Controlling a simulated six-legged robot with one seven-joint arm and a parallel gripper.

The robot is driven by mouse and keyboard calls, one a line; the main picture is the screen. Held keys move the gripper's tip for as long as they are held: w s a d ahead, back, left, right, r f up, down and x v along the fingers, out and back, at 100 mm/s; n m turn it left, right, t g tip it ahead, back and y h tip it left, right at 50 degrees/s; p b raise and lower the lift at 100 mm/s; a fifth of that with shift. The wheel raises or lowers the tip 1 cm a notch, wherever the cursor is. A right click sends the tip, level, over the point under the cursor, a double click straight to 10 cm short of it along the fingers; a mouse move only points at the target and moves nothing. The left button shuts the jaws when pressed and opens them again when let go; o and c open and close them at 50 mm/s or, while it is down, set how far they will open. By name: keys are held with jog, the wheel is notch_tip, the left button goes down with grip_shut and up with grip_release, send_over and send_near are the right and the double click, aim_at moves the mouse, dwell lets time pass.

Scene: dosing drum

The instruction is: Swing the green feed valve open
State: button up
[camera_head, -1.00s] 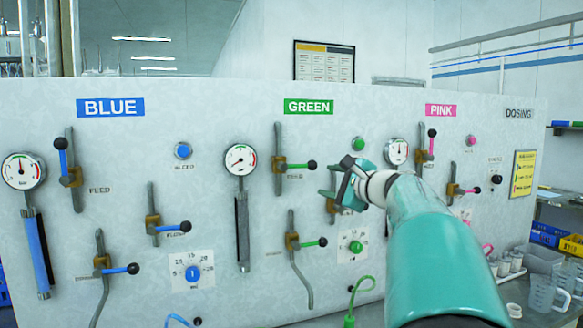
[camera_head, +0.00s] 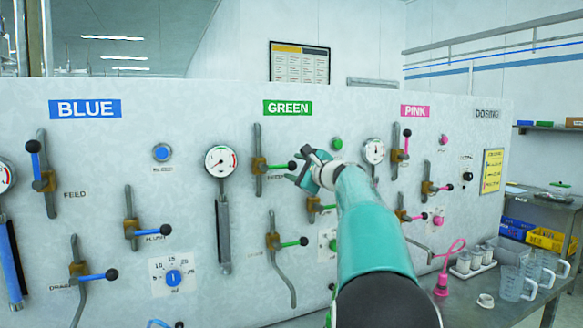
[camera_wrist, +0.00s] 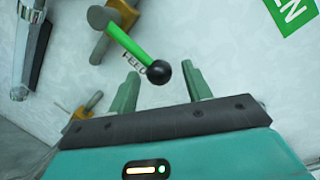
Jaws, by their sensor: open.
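The green feed valve (camera_head: 259,166) is on the panel under the GREEN label (camera_head: 288,108). Its green lever (camera_head: 279,167) lies horizontal in the head view and ends in a black knob (camera_head: 293,166). The lever also shows in the wrist view (camera_wrist: 127,44), with the black knob (camera_wrist: 158,72) just ahead of and between my fingertips. My gripper (camera_head: 302,168) is open and empty, right beside the knob. In the wrist view my gripper (camera_wrist: 163,80) has one finger on each side of the knob, with visible gaps.
Below are another green-handled valve (camera_head: 273,242) and a partly hidden one (camera_head: 313,208). A gauge (camera_head: 221,161) is left of the feed valve, and a green button (camera_head: 337,144) is to the right. Jugs (camera_head: 518,283) and cups stand on the bench at the right.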

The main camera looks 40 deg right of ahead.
jog(key=shift+w, duration=1.1)
jog(key=shift+c, duration=0.4)
grip_shut()
